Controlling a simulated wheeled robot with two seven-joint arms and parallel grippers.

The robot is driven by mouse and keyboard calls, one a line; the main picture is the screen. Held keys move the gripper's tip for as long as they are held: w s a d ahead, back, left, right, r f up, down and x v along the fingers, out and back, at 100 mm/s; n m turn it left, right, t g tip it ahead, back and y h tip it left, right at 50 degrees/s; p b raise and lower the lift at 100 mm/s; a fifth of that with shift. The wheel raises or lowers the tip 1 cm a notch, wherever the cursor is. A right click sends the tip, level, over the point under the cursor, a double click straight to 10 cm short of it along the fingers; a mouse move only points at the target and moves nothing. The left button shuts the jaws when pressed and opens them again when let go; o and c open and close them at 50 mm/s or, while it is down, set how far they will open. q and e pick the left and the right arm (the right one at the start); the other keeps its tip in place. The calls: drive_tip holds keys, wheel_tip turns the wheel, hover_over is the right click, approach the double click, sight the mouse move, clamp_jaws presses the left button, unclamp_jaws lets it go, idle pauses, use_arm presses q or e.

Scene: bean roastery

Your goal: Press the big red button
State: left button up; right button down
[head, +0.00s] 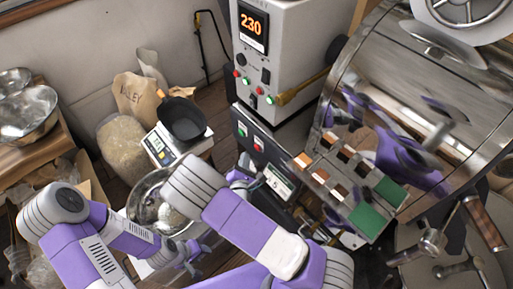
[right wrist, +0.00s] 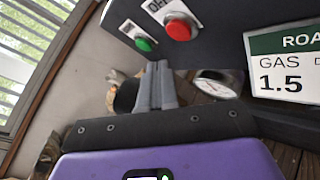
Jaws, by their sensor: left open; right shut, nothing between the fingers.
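The big red button (right wrist: 180,28) is a round red dome on the dark control panel (right wrist: 225,22), at the top of the right wrist view. A smaller green button (right wrist: 145,44) sits to its lower left, on the same panel. My right gripper (right wrist: 158,68) is shut and empty. Its dark fingertips appear below the two buttons in that view, and no contact with the red button is visible. In the head view, my right forearm partly covers the area below the panel (head: 240,118). My left gripper (head: 190,256) is open and empty at lower centre, far from the panel.
A tall white cabinet (head: 280,40) shows 230. The shiny roaster drum (head: 390,85) stands at right. A scale (head: 158,148) carries a black pan (head: 183,122). A metal bowl (head: 145,205) is below it.

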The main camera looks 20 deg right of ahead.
drive_tip(key=a, duration=0.1)
drive_tip(key=s+a, duration=0.1)
drive_tip(key=a, duration=0.1)
drive_tip(key=shift+d, duration=0.1)
idle(0.8)
